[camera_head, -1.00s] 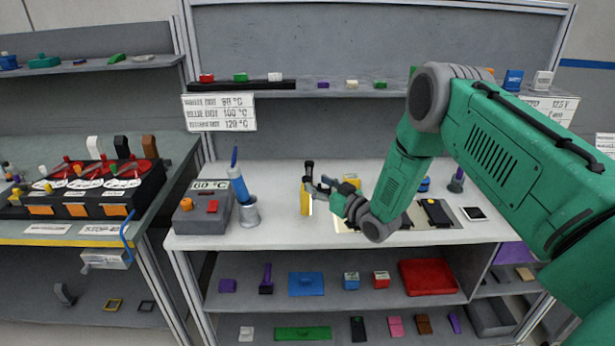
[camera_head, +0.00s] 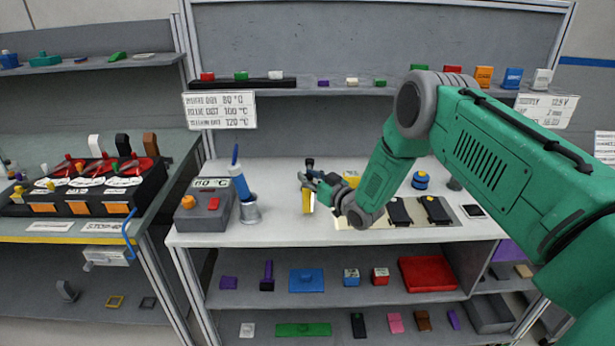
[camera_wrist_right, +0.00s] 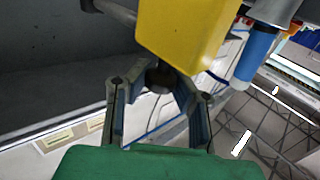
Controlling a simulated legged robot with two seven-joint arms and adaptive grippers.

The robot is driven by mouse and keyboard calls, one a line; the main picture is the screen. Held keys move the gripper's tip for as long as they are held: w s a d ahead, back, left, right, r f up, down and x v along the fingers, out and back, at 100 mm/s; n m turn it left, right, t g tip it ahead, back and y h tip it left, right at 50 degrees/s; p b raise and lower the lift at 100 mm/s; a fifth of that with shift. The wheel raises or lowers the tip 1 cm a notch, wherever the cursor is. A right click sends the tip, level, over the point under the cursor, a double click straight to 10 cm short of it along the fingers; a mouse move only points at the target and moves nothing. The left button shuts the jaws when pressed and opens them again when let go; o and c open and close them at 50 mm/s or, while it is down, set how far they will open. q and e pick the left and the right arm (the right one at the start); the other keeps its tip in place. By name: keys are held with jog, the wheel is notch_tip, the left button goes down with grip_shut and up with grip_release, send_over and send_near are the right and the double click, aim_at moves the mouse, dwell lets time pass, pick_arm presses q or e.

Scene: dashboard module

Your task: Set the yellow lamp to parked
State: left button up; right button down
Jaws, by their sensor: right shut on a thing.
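The yellow lamp (camera_head: 306,201) stands roughly upright on the white worktop, left of its middle, with a black top part and a light glow beside it. My right gripper (camera_head: 308,181) reaches it from the right and is shut on it near its upper part. In the right wrist view, the yellow body of the lamp (camera_wrist_right: 185,30) fills the top, and a dark round part sits between my right gripper's fingers (camera_wrist_right: 160,80). Whether the lamp's base touches the worktop is hard to tell. My left gripper is not in view.
Black blocks (camera_head: 399,213) and a blue-and-yellow round piece (camera_head: 420,180) stand to the right. A shelf (camera_head: 330,90) runs behind.

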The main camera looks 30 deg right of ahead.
jog(key=shift+a+f, duration=0.1)
jog(key=shift+a, duration=0.1)
jog(key=shift+w+a, duration=0.1)
jog(key=w+a+m+g+h+b, duration=0.4)
jog(key=w+m+h+b, duration=0.6)
jog(key=h+b, duration=0.4)
jog(key=shift+w+a+f+g+h, duration=0.2)
jog(key=shift+a+g+h, duration=0.2)
jog(key=shift+a, duration=0.25)
jog(key=c, duration=1.3)
grip_release()
jog(key=shift+w+r, duration=0.1)
jog(key=shift+r, duration=0.1)
